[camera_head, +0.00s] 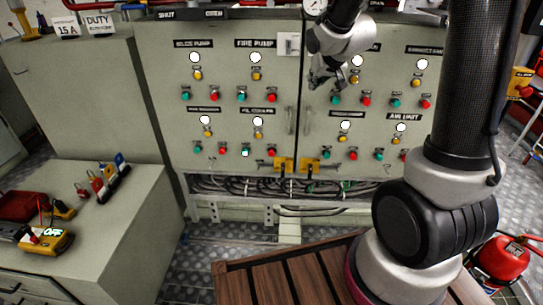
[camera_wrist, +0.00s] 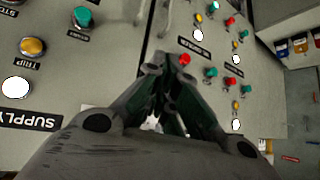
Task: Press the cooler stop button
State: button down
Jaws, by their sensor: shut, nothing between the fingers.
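The cooler group is on the lower right of the left cabinet door, under a label that reads roughly COOLER (camera_wrist: 198,47) in the wrist view. In the head view its label (camera_head: 258,110) is blurred. Its red stop button (camera_head: 272,153) sits right of a green button (camera_head: 245,153), below a yellow button (camera_head: 257,135) and a white lamp (camera_head: 257,122). I cannot make out this stop button in the wrist view. My gripper (camera_head: 316,84) is shut and empty, up and right of the group. In the wrist view its fingertips (camera_wrist: 158,62) appear beside another red button (camera_wrist: 185,60).
Similar button groups cover both doors. A vertical door handle (camera_head: 307,121) stands near the middle seam. A bench (camera_head: 120,215) with tools is at left. A red extinguisher (camera_head: 503,257) stands at lower right.

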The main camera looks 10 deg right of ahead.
jog(key=w+a+f+t+y, duration=0.2)
jog(key=w+a+f, duration=0.3)
jog(key=w+f, duration=0.75)
jog(key=t+y, duration=0.1)
jog(key=y, duration=0.1)
send_over(272, 153)
jog(key=s, duration=0.5)
notch_tip(272, 153, down, 10)
jog(key=s+a+f+m+t+y, duration=0.1)
jog(key=s+f, duration=0.3)
jog(key=f, duration=0.5)
jog(key=s+a+f+t+y, duration=0.1)
jog(key=s+a+f, duration=0.2)
jog(key=f, duration=0.7)
jog(key=shift+s+m+t+y, duration=0.4)
jog(key=shift+w, duration=0.15)
jog(key=w+d, duration=0.2)
jog(key=w, duration=0.6)
jog(key=shift+d, duration=0.3)
jog(key=shift+w, duration=0.2)
jog(key=shift+w+d, duration=0.1)
jog(key=shift+w, duration=0.15)
